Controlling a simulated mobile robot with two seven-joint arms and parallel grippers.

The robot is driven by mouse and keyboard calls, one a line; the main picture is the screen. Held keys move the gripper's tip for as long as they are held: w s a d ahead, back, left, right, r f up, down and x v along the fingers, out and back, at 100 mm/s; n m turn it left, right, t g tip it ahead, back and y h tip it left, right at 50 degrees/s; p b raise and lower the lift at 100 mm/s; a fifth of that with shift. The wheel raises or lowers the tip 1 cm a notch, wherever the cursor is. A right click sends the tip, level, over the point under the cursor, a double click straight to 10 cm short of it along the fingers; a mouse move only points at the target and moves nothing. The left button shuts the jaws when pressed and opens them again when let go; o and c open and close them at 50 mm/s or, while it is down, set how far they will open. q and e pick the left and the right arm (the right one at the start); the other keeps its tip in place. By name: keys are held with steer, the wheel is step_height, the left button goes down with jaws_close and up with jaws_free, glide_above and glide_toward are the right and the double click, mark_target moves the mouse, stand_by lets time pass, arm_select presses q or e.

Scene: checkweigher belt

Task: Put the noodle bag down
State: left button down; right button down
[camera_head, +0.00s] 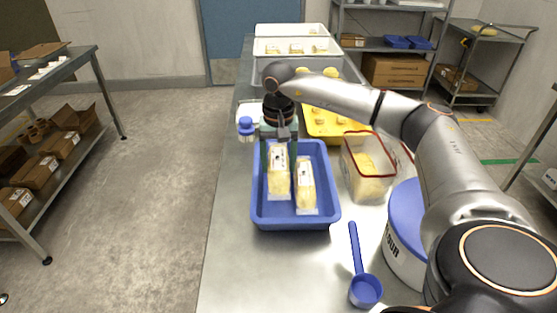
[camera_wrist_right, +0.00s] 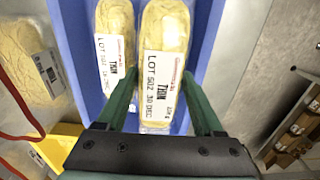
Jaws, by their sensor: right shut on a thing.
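A noodle bag (camera_head: 279,180), clear with pale yellow noodles and a white label, is between the fingers of my right gripper (camera_head: 279,150), at the blue tray (camera_head: 262,215). The gripper is shut on this bag's label end; in the right wrist view the held bag (camera_wrist_right: 165,45) shows between the green fingers. A second, similar bag (camera_head: 307,190) lies beside it in the tray, to its right in the head view. I cannot tell whether the held bag touches the tray floor. My left gripper is not in view.
Right of the tray stand a clear red-rimmed bin (camera_head: 352,178) with noodles and a blue-lidded tub (camera_head: 402,215). A blue scoop (camera_head: 365,289) lies in front. A yellow tray (camera_head: 320,128) and white trays (camera_head: 262,47) are behind. The steel table (camera_head: 250,265) is bare at front left.

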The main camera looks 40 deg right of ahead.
mark_target(279, 158)
jaws_free()
step_height(279, 158, up, 13)
steer(key=shift+r+p, duration=0.15)
steer(key=shift+p, duration=0.4)
